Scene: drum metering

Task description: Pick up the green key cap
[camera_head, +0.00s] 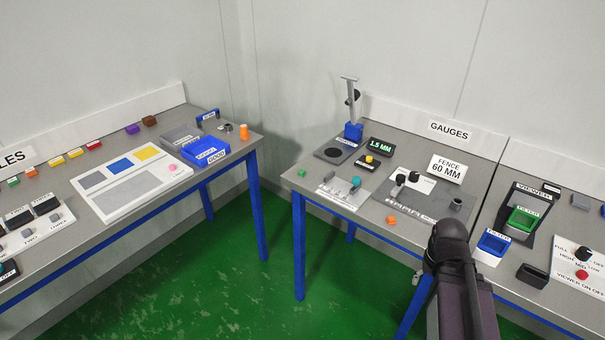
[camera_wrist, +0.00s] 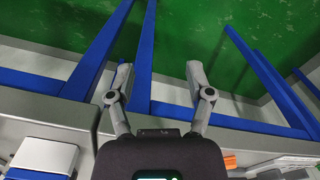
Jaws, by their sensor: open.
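A small green block (camera_head: 301,173), which looks like a key cap, lies on the front left of the gauges table in the head view. Another small green piece (camera_head: 13,182) sits in the row of coloured pieces on the left table; I cannot tell for sure which is the key cap. My gripper (camera_wrist: 158,78) is open and empty in the wrist view, its fingers over the table's front edge and the green floor. No green cap shows between the fingers. In the head view my arm stands at the front of the gauges table, right of the first green block, and hides its own gripper.
An orange piece (camera_head: 391,220) lies near the gauges table's front edge. A white plate with a teal knob (camera_head: 355,182) is right of the green block. A blue filter box (camera_head: 492,244) and a green filter (camera_head: 522,219) are at the right. A floor gap separates the tables.

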